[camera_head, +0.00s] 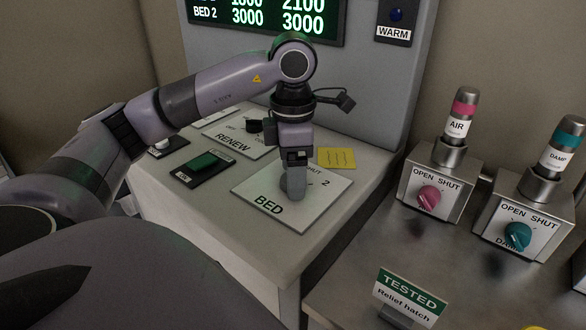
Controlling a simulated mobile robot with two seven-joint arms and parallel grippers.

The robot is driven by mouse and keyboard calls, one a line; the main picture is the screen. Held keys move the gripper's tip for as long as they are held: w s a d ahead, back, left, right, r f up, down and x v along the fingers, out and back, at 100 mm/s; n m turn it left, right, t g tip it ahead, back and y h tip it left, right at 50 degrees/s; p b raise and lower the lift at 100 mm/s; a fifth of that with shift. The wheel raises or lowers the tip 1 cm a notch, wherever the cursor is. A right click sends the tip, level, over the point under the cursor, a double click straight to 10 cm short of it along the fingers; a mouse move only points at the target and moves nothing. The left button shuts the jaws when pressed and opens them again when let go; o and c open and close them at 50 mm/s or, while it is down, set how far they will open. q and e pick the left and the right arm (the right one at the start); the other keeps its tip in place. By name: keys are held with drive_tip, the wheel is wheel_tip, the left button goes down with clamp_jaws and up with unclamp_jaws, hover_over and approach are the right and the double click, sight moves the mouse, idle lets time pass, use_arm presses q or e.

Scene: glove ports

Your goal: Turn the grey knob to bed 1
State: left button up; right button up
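The pale BED panel (293,218) lies on the white console top, with the word BED at its front edge. Part of the word SHUT and a 2 show on its right side; a 1 mark is not visible. My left gripper (292,190) points down over the middle of this panel, with its fingers at the spot where the grey knob would sit. The knob is hidden behind or between the fingers, so its pointing direction does not show. I cannot tell whether the fingers are closed on it. My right gripper is not in view.
A RENEW panel (235,144) with a black knob, a green button (203,161) and a yellow note (336,158) are close by. On the right stand a pink knob (429,197), a teal knob (518,235) and a TESTED sign (411,291). A display wall rises behind.

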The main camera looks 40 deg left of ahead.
use_arm(q)
wheel_tip(320, 180, up, 7)
drive_tip(key=shift+r+p, duration=0.1)
drive_tip(key=shift+p, duration=1)
